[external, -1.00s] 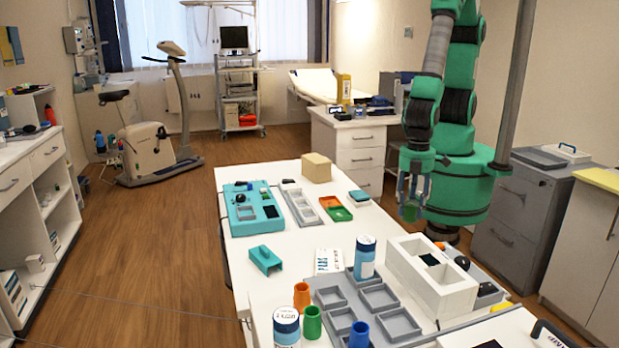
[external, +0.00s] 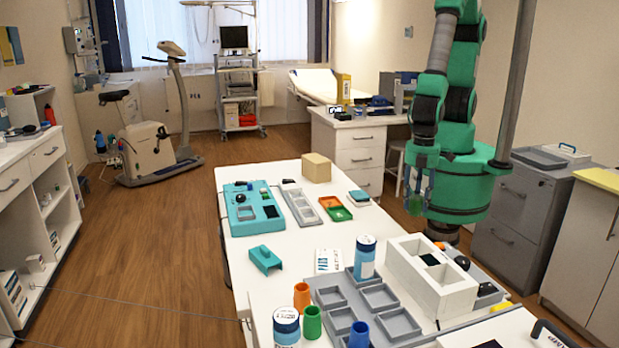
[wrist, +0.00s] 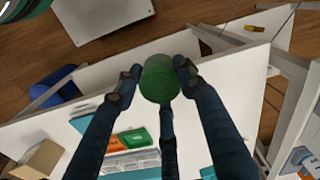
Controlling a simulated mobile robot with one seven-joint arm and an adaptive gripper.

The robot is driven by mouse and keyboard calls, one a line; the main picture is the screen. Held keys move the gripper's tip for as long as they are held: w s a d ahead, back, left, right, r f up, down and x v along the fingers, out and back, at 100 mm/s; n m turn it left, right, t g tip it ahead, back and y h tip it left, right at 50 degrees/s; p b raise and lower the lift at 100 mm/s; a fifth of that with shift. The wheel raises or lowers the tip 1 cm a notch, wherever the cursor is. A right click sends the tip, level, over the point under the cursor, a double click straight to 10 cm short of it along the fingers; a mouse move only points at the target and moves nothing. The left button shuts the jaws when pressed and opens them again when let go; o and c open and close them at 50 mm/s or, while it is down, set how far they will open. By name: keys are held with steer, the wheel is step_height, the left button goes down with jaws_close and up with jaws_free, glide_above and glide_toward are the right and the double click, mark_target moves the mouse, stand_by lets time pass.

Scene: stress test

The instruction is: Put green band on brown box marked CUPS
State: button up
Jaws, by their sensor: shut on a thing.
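My gripper (wrist: 160,78) is shut on a round green thing (wrist: 160,80), which I take to be the green band; whether it is a ring cannot be told from this angle. In the external view my gripper (external: 418,185) hangs at the right, beyond the table's right edge, with the green thing (external: 414,204) small between its fingers. A plain tan-brown box (external: 316,167) stands at the far end of the white table, to the left of my gripper. It also shows at the lower left of the wrist view (wrist: 38,158). No CUPS marking is readable on it.
An orange and green tray (external: 336,208) and a small teal-white block (external: 358,197) lie near the box. A teal panel (external: 250,222) and a grey slotted tray (external: 299,205) lie left. A white divided box (external: 440,300) stands on the near right.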

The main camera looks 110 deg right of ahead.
stand_by(0.4)
steer(key=shift+w+d+r+m, duration=0.2)
steer(key=shift+w+d+m, duration=0.1)
steer(key=shift+w+d, duration=0.3)
steer(key=w+d+r+m+p, duration=0.2)
steer(key=d+m, duration=0.2)
steer(key=d, duration=0.6)
steer(key=w+d+r+m+p, duration=0.15)
steer(key=d+m, duration=0.25)
steer(key=d, duration=0.6)
steer(key=w+d+r+m+p, duration=0.2)
steer(key=d+r+m, duration=0.15)
steer(key=d, duration=0.65)
steer(key=s+d+r+m+p, duration=0.1)
steer(key=s+d+m, duration=0.3)
steer(key=d, duration=0.6)
steer(key=shift+d+r+m, duration=0.3)
steer(key=shift+r+m, duration=0.15)
steer(key=shift+m, duration=0.1)
steer(key=w+d, duration=0.2)
steer(key=w, duration=0.2)
steer(key=w+d+f, duration=0.1)
steer(key=w+d, duration=0.1)
steer(key=w, duration=0.3)
steer(key=w+d, duration=0.2)
steer(key=w, duration=0.2)
steer(key=shift+w+d+f+b, duration=0.2)
steer(key=shift+w+d+b, duration=0.1)
steer(key=shift+b, duration=0.05)
